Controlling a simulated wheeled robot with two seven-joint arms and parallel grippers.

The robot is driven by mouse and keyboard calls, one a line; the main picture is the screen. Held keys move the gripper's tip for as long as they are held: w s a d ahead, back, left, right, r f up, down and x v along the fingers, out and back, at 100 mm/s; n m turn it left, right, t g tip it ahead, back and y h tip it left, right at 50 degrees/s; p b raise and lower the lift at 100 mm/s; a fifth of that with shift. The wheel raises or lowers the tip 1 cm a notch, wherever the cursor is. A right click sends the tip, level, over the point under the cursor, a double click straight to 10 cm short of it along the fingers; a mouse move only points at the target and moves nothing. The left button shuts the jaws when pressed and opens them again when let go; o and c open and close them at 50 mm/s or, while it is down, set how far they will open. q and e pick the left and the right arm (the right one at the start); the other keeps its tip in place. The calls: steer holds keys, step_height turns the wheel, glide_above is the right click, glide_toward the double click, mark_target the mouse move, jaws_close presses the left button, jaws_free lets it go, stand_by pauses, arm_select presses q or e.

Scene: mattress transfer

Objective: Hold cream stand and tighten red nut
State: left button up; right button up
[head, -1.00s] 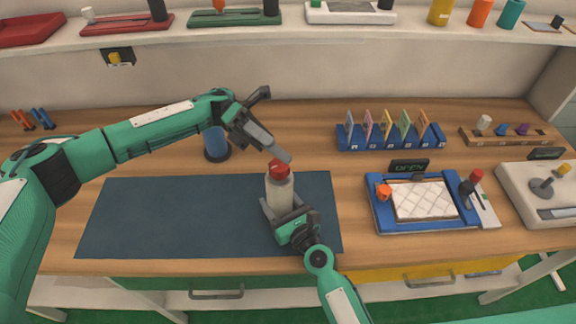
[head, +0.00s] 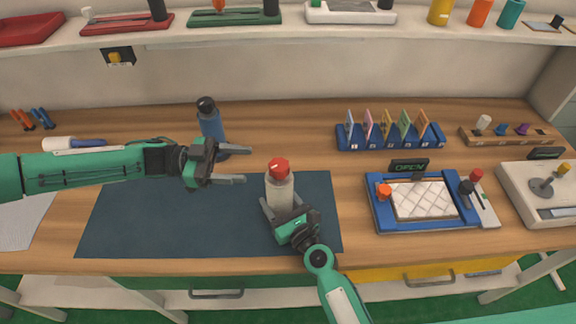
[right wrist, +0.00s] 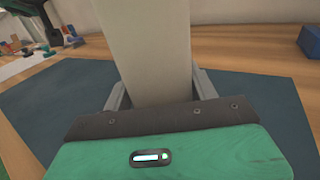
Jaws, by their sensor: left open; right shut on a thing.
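The cream stand (head: 280,190) is upright on the dark mat, with the red nut (head: 278,166) on its top. My right gripper (head: 285,212) is shut on the lower part of the stand from the front. In the right wrist view the stand (right wrist: 146,50) rises between the two fingers (right wrist: 160,92); its top and the nut are out of that view. My left gripper (head: 232,165) is open and empty, to the left of the nut and apart from it, with its fingers pointing right. Whether the nut is fully seated cannot be told.
The dark mat (head: 150,215) has free room left of the stand. A blue bottle with a black cap (head: 210,122) stands behind my left gripper. A blue tray with an OPEN sign (head: 380,212) is to the right. A blue card rack (head: 390,138) stands at the back.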

mark_target(279, 170)
arm_select(q)
steer(key=shift+n+t, duration=0.4)
steer(key=shift+n, duration=0.2)
steer(key=d, duration=0.7)
steer(key=s+d, duration=0.1)
steer(key=d, duration=0.3)
steer(key=shift+s+d+f, duration=0.1)
steer(key=shift+d+f, duration=0.15)
steer(key=c, duration=1)
